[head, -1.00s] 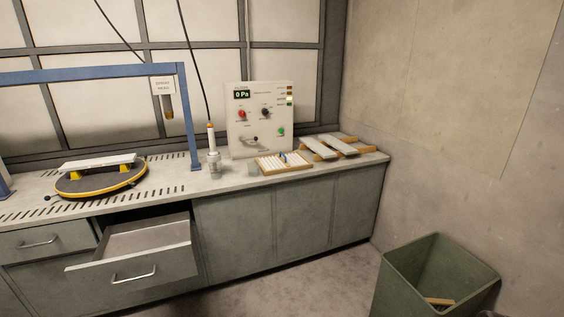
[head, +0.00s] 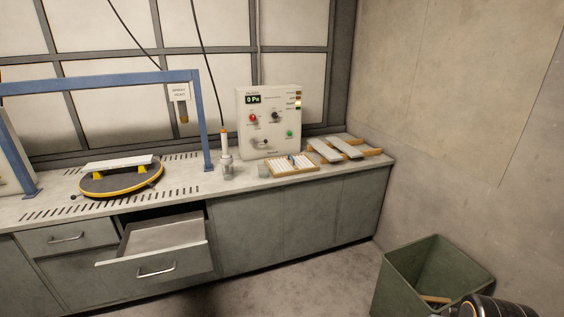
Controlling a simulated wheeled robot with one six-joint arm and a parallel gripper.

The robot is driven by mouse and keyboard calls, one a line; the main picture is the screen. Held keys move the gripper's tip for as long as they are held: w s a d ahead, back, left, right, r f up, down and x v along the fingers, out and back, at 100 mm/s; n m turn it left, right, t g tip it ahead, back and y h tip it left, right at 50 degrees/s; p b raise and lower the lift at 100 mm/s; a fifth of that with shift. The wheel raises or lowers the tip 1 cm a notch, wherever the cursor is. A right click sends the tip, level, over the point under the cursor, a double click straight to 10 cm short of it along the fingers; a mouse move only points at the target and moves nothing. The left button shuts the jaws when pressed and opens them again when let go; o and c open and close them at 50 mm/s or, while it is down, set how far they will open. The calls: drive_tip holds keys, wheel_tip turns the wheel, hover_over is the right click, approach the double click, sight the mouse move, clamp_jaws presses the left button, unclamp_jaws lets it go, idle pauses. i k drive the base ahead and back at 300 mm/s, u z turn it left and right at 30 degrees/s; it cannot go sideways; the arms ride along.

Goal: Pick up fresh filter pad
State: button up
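A shallow wooden tray (head: 296,173) on the counter holds a row of small white pieces, with something small and blue among them. I cannot tell whether these white pieces are filter pads; no thing in view is clearly marked as a fresh filter pad. My gripper is not in view. A dark rounded part with an orange mark at the bottom right corner looks like part of my arm.
A control box (head: 275,135) reads 0 Pa. A white-and-orange tool (head: 225,145) stands beside it. Flat boards on a wooden rack (head: 340,149) lie at right. A round turntable (head: 118,183) sits under the blue frame (head: 206,125). A drawer (head: 160,240) hangs open. A green bin (head: 435,265) stands at right.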

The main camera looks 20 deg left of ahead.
sight(288, 164)
drive_tip(key=u, duration=0.65)
drive_tip(key=i, duration=2.05)
drive_tip(key=u, duration=1.05)
drive_tip(key=i, duration=1.1)
drive_tip(key=u, duration=0.2)
